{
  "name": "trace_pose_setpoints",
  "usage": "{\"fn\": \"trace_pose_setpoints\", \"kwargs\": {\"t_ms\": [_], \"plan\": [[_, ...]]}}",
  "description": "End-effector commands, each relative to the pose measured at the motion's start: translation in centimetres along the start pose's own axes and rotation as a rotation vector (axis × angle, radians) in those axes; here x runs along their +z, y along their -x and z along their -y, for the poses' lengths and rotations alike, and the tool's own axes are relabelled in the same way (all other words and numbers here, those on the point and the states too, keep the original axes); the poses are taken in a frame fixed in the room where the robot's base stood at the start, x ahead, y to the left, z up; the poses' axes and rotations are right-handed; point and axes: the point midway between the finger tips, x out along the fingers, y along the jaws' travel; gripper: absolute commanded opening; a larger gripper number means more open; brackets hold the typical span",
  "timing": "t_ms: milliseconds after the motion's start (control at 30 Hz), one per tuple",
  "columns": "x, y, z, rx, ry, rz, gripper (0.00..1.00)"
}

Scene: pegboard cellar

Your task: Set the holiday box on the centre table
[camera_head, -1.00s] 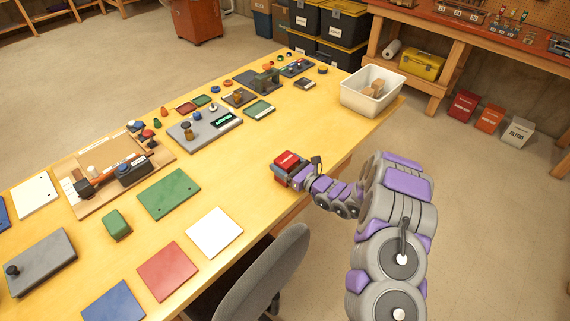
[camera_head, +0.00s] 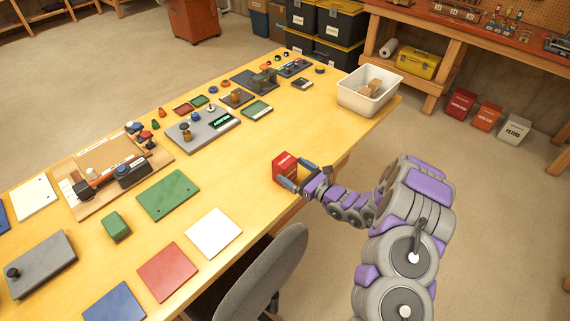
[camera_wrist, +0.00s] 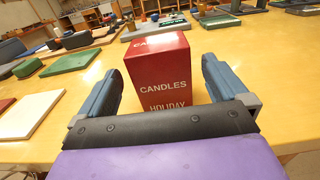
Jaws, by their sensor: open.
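The holiday box is a small red box (camera_head: 285,167) standing upright on the yellow-topped table (camera_head: 240,180), near its front edge. In the wrist view the red box (camera_wrist: 159,70) shows the words "CANDLES" and "HOLIDAY" on its near side and "CANDLES" on its top. My gripper (camera_head: 298,173) is at the box's right in the head view. In the wrist view my gripper (camera_wrist: 160,85) is open, with one blue-grey finger on each side of the box and a visible gap at both sides. The lower part of the box is hidden behind the gripper's palm.
A white bin (camera_head: 368,90) with brown blocks stands at the table's far right end. A green plate (camera_head: 168,195), a white plate (camera_head: 213,233) and a red plate (camera_head: 167,271) lie left of the box. A grey chair (camera_head: 262,280) stands at the front edge.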

Motion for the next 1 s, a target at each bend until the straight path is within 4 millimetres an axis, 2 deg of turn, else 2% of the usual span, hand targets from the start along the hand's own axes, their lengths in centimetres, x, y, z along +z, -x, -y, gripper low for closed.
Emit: {"fn": "trace_pose_setpoints", "kwargs": {"t_ms": [100,300,467,700,867,1000], "plan": [[0.2,2.5,0.3,-0.007,-0.001,0.001,1.00],[0.1,5.5,0.2,-0.003,0.000,0.001,1.00],[0.1,6.5,0.1,-0.001,0.001,0.001,1.00],[0.2,6.5,-0.1,0.006,0.005,0.003,1.00],[2.6,5.8,-1.8,0.073,0.044,0.023,1.00],[6.6,5.0,-4.9,0.193,0.119,0.052,1.00]]}}
